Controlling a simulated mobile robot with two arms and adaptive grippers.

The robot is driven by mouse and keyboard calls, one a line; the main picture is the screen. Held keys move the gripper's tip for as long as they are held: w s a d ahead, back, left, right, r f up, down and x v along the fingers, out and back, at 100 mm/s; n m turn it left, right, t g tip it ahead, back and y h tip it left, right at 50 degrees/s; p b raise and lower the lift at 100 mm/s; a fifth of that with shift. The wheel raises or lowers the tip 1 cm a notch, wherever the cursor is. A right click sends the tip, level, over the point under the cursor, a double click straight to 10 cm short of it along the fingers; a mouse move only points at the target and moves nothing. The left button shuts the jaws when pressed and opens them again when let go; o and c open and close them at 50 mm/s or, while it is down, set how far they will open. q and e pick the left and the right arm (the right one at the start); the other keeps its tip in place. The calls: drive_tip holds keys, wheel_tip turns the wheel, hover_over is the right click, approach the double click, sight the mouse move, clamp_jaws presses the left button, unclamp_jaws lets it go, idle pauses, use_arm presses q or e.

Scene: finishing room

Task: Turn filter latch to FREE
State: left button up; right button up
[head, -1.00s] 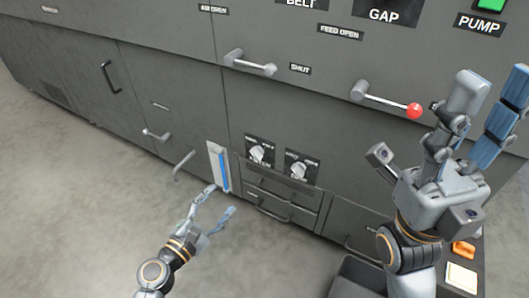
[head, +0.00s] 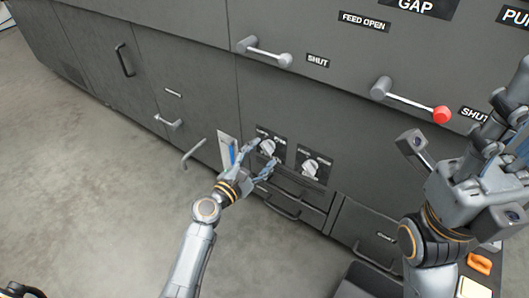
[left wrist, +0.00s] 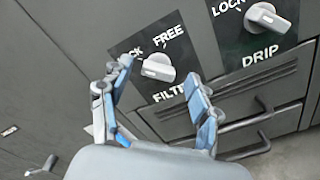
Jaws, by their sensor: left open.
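The filter latch (left wrist: 158,67) is a light grey knob on a dark plate marked FREE, FILTER and a partly covered LOCK. Its grip lies slantwise, with one end toward the LOCK side; I cannot tell which end points. It also shows in the head view (head: 267,147). My left gripper (head: 263,156) is open and empty in front of the filter plate. In the left wrist view its two fingers (left wrist: 158,78) stand apart, one on each side of the knob in the picture; I see no contact. My right gripper (head: 508,125) is raised at the right edge, fingers apart, partly cut off.
A similar DRIP knob (left wrist: 268,17) sits right of the filter latch. Drawers with bar handles (head: 283,208) lie below. A strip with a blue line (head: 226,150) is just left. A lever with a red ball (head: 441,115) and another lever (head: 265,52) stick out above.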

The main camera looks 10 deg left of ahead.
sight(268, 147)
use_arm(q)
drive_tip(key=shift+x, duration=1)
drive_tip(key=c, duration=1.2)
drive_tip(key=shift+o, duration=0.2)
